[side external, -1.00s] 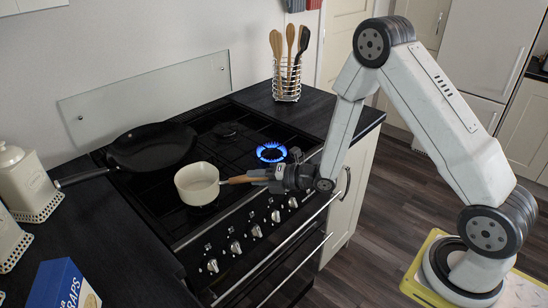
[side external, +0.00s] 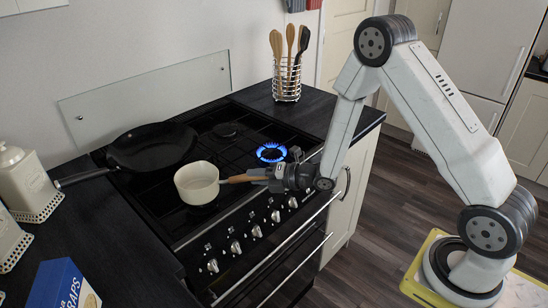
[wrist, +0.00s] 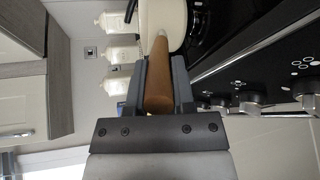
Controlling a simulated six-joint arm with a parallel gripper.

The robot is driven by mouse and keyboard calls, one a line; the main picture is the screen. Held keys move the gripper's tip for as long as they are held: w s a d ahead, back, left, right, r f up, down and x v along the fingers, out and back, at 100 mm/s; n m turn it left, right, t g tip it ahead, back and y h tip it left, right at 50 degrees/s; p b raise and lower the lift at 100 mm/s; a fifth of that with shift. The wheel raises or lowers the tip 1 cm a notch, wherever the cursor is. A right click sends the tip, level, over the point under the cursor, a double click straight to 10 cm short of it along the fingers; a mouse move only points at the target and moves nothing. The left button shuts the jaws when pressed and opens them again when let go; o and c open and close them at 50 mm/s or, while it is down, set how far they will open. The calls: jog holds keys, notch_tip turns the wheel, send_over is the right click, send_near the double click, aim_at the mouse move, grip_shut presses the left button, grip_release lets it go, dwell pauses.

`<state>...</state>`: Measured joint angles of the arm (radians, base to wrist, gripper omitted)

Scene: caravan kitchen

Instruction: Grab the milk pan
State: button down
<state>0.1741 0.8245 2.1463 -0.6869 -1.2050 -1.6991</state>
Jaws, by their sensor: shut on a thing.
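The milk pan (side external: 197,184) is small and cream with a brown wooden handle. It is at the front of the black hob (side external: 232,190), upright; I cannot tell whether its base touches the hob. My gripper (side external: 262,178) reaches in from the right and is shut on the wooden handle. In the wrist view, the handle (wrist: 158,82) lies between the two fingers of my gripper (wrist: 159,85), and part of the cream pan body (wrist: 165,15) shows beyond it.
A lit blue burner (side external: 271,152) is just behind my gripper. A black frying pan (side external: 152,147) sits at the back left of the hob. A utensil holder (side external: 287,80) stands on the far counter. Cream canisters (side external: 24,180) and a blue box (side external: 60,284) are at left.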

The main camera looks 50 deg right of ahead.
jog(key=shift+r, duration=4.9)
